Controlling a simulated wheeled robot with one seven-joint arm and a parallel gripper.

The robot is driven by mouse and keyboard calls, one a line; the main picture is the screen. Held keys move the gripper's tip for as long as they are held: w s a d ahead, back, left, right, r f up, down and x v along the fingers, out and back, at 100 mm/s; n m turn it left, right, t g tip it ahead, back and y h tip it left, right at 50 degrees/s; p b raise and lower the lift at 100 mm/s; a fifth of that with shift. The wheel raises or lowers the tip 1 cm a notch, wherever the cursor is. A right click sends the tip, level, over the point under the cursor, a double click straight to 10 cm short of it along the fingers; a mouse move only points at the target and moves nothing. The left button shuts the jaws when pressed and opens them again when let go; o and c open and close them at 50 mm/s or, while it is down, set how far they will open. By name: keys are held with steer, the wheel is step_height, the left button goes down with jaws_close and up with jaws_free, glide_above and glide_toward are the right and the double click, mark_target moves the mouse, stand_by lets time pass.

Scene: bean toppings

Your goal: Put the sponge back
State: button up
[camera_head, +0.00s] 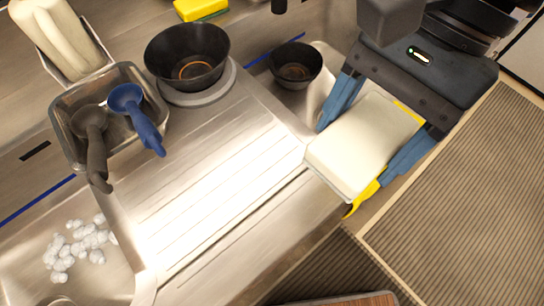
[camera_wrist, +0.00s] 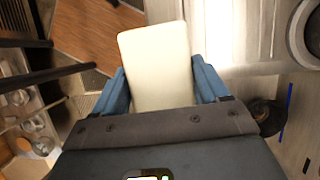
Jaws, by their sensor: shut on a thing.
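My gripper (camera_head: 365,130) is shut on a pale cream sponge-like block (camera_head: 360,145), with a blue finger on each side of it. Yellow shows along its far corner and lower edge. It is held over the right end of the metal counter, near the edge. The same block (camera_wrist: 155,62) fills the space between the fingers of my gripper (camera_wrist: 160,85) in the wrist view. A second sponge, yellow with a green layer (camera_head: 200,9), lies at the back of the sink area, away from my gripper.
A large black bowl (camera_head: 187,55) and a smaller one (camera_head: 295,64) stand at the back. A metal tray (camera_head: 102,92) holds a blue scoop (camera_head: 136,116) and a dark scoop (camera_head: 90,135). White lumps (camera_head: 80,245) lie in the left basin. The ribbed drainboard (camera_head: 220,190) is clear.

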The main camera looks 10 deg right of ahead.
steer(key=shift+s, duration=0.6)
steer(key=shift+s+a+m, duration=0.1)
steer(key=shift+s+m, duration=0.05)
steer(key=shift+m, duration=0.15)
steer(key=p, duration=0.3)
glide_above(266, 161)
steer(key=d, duration=0.2)
steer(key=f, duration=0.6)
steer(key=shift+a, duration=0.25)
steer(key=shift+w+a+f, duration=0.3)
steer(key=shift+w+f, duration=0.05)
steer(key=shift+f, duration=0.05)
step_height(266, 161, down, 4)
steer(key=shift+r+p, duration=0.1)
steer(key=shift+p, duration=0.3)
steer(key=shift+f+b, duration=0.45)
steer(key=shift+b, duration=0.2)
